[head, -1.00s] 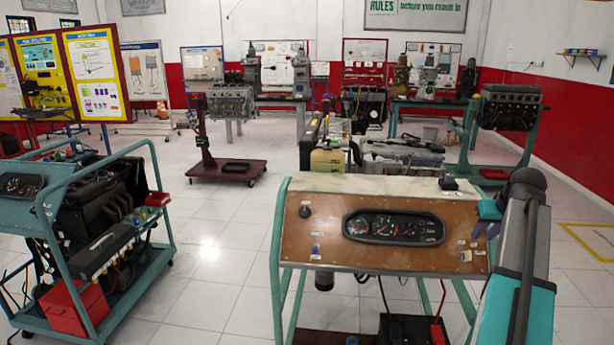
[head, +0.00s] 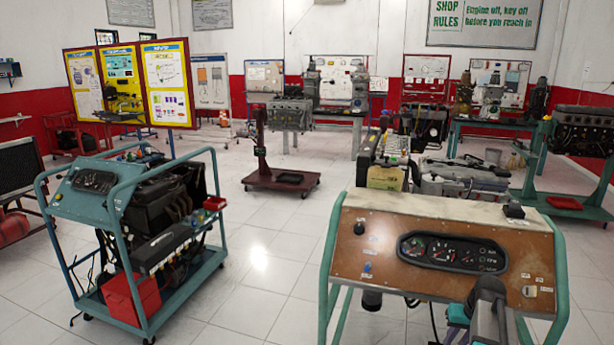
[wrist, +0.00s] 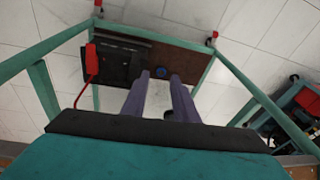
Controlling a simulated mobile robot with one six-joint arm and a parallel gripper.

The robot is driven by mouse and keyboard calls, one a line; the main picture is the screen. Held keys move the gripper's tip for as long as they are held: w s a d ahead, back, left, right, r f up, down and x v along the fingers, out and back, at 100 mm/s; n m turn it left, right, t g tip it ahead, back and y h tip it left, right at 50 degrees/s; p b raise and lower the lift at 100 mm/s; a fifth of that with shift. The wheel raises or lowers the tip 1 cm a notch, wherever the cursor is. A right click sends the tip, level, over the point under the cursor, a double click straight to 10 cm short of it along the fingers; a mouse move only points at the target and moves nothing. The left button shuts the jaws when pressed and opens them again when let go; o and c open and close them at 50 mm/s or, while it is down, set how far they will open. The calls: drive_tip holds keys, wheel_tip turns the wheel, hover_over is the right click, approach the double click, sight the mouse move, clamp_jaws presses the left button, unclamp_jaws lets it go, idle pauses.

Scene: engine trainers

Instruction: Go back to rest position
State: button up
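In the head view my arm (head: 488,300) is at the bottom right, in front of the brown instrument panel (head: 385,272) of the trainer stand. It covers part of the panel's lower right. The arm's lower part is cut off by the frame edge.
The wrist view shows teal frame bars (wrist: 45,92) on both sides and a black box (wrist: 112,62) with a red cable below. A teal engine trainer (head: 88,207) stands at the left in the head view. Open tiled floor (head: 262,240) lies between the two trainers.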

drive_tip(key=s+a+f+g, duration=0.1)
drive_tip(key=s+a+f, duration=0.3)
drive_tip(key=a+f, duration=0.3)
drive_tip(key=s+a+f+n+g+y, duration=0.1)
drive_tip(key=s+a+f+g, duration=0.15)
drive_tip(key=a+f, duration=0.45)
drive_tip(key=s+a+f, duration=0.5)
drive_tip(key=a+f, duration=0.2)
drive_tip(key=s+a+f+g, duration=0.1)
drive_tip(key=s+a+f, duration=0.2)
drive_tip(key=s, duration=0.4)
drive_tip(key=s+a+f+n+g+h, duration=0.1)
drive_tip(key=s+a+f+g, duration=0.1)
drive_tip(key=s+a+f, duration=0.2)
drive_tip(key=s+a+f+n+g, duration=0.1)
drive_tip(key=s+a+f, duration=0.3)
drive_tip(key=s, duration=0.6)
drive_tip(key=shift+s+a+f, duration=0.25)
drive_tip(key=shift+s+f, duration=0.15)
drive_tip(key=shift+o, duration=0.5)
drive_tip(key=shift+g, duration=0.25)
